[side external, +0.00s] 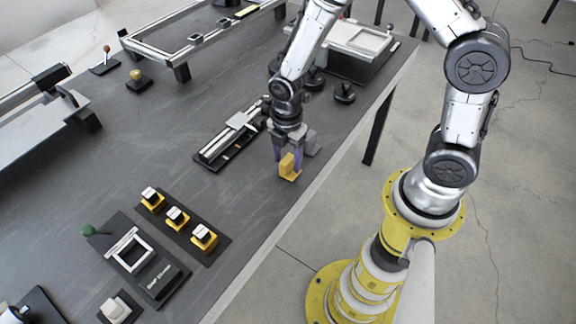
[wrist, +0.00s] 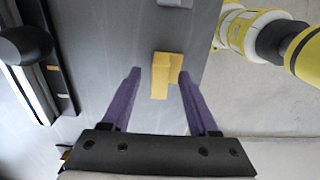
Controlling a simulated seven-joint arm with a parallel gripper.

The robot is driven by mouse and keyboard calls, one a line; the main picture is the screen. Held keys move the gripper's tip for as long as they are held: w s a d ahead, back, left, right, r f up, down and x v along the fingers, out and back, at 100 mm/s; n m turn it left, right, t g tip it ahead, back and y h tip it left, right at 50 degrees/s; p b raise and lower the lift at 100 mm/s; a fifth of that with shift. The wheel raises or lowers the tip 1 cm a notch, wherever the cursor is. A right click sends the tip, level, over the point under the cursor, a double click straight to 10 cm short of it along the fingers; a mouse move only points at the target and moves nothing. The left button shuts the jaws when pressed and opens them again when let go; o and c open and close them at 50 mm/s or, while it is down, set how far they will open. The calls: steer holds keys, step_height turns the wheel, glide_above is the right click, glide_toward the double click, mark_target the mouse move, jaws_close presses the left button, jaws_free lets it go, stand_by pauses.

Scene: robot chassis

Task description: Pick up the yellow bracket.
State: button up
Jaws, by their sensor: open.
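The yellow bracket (side external: 289,167) lies on the dark table near its right edge, just below my gripper in the side view. It looks like a small block with a step. In the wrist view the bracket (wrist: 161,77) appears ahead of my gripper, between the lines of the two fingers and a little right of centre. My gripper (side external: 288,158) has purple fingers pointing down. In the wrist view my gripper (wrist: 160,78) is open and empty, with a gap on both sides of the bracket. I cannot tell whether the fingertips reach down beside it.
A grey block (side external: 312,143) stands just behind the bracket. A rail fixture (side external: 212,152) lies to the left. A dark strip with several yellow-based blocks (side external: 203,238) and a dark panel with a white frame (side external: 133,250) lie lower left. The table between is clear.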

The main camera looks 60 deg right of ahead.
steer(key=shift+f, duration=0.35)
steer(key=shift+c, duration=0.3)
jaws_close()
steer(key=shift+r, duration=0.2)
